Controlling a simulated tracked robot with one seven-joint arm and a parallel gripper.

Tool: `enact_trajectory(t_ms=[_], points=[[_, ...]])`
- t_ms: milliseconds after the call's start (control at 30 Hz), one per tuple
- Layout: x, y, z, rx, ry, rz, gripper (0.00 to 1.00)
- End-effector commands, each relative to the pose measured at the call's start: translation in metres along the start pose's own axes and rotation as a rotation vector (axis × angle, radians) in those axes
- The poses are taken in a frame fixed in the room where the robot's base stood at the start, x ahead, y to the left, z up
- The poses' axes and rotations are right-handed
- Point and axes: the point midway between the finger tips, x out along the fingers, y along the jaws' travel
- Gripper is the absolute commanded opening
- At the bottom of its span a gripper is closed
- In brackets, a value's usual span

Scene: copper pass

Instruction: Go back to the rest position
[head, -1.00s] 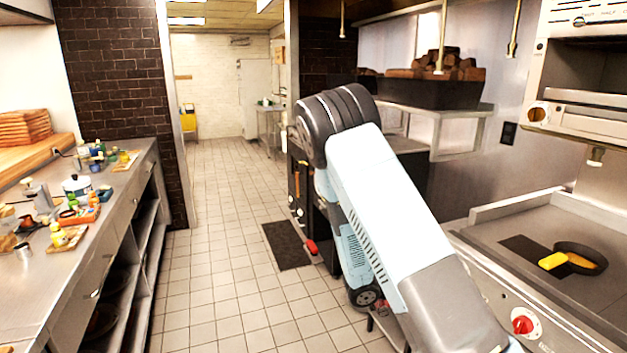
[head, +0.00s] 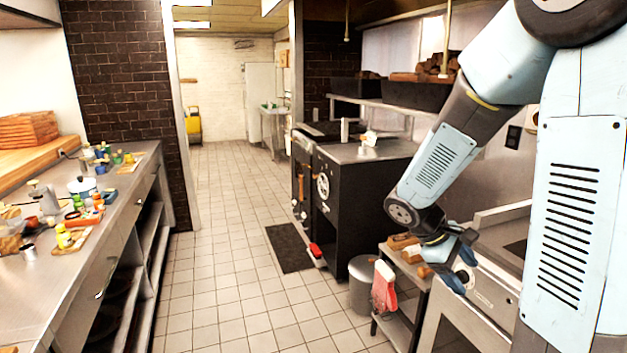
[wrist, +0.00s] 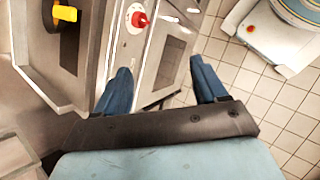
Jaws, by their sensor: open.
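My gripper (head: 464,262) hangs low at the right in the head view, at the end of my bent arm, in front of the steel cooking counter. In the wrist view my gripper (wrist: 160,68) points down with its two blue fingers apart and nothing between them. Below the fingers are the counter's front face and the tiled floor. A dark pan's yellow handle (wrist: 66,13) shows at the top left of the wrist view. In the head view my arm hides the pan.
The counter front has a red knob (wrist: 139,19) close to my gripper. A small side table (head: 398,325) with a red cloth (head: 384,287) and a grey bin (head: 362,285) stand nearby. A cluttered steel counter (head: 75,262) lines the left. The tiled aisle (head: 222,270) between is clear.

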Motion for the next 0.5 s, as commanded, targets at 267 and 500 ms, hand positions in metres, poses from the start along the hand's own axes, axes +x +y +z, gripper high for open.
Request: enact_trajectory(t_ms=[267, 500], points=[[-0.037, -0.014, 0.036, 0.224, 0.185, -0.123, 0.72], [-0.070, -0.029, 0.065, 0.406, 0.345, -0.221, 0.72]])
